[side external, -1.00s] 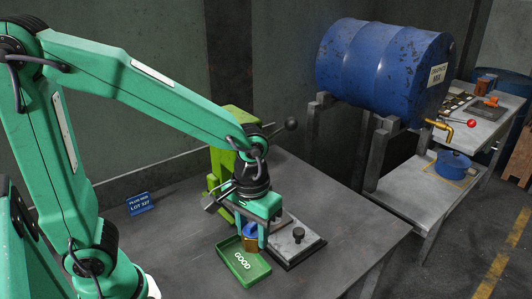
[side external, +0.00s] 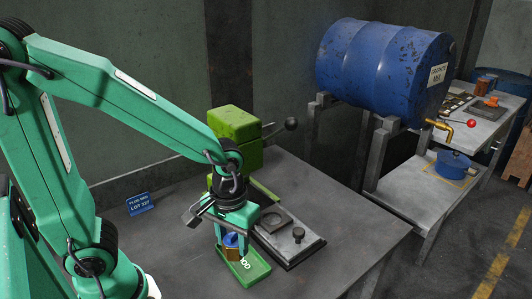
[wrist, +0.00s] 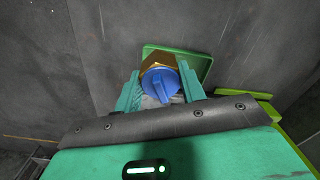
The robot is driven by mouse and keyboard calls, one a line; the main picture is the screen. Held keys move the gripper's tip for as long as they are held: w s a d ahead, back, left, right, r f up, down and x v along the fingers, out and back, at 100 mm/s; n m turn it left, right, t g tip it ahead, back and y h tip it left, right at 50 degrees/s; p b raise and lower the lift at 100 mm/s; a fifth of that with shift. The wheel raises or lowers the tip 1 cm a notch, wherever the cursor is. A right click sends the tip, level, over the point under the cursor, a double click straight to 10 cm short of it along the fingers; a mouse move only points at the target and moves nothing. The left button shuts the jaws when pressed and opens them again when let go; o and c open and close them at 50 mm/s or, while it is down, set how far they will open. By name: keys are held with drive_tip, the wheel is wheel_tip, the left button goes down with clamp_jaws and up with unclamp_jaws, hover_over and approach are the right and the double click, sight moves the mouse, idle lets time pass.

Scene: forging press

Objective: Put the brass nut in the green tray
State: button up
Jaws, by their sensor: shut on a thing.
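The brass nut (side external: 233,255) has a blue ridged cap (side external: 231,240) on top. My gripper (side external: 232,246) is shut on this piece from both sides, over the left part of the green tray (side external: 256,276), which is marked GOOD. In the wrist view my gripper's fingers (wrist: 161,88) stand either side of the blue cap (wrist: 158,82), with the brass nut (wrist: 157,60) showing behind it and the green tray (wrist: 201,63) beyond. The nut looks upright and low. I cannot tell whether it touches the tray floor.
A green press (side external: 235,125) stands behind. The table front right (side external: 350,245) is clear.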

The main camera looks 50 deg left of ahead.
drive_tip(key=w+a+f, duration=0.1)
drive_tip(key=a, duration=0.1)
drive_tip(key=w+a+f, duration=0.2)
drive_tip(key=a, duration=0.1)
drive_tip(key=w+a+f, duration=0.1)
drive_tip(key=a+f, duration=0.1)
drive_tip(key=shift+w+a+f, duration=0.1)
drive_tip(key=shift+w+a, duration=0.15)
drive_tip(key=shift+a, duration=0.1)
drive_tip(key=shift+f, duration=0.15)
drive_tip(key=shift+f, duration=1.9)
drive_tip(key=shift+f, duration=0.1)
drive_tip(key=o, duration=1.3)
wheel_tip(320, 180, up, 12)
drive_tip(key=shift+r, duration=0.15)
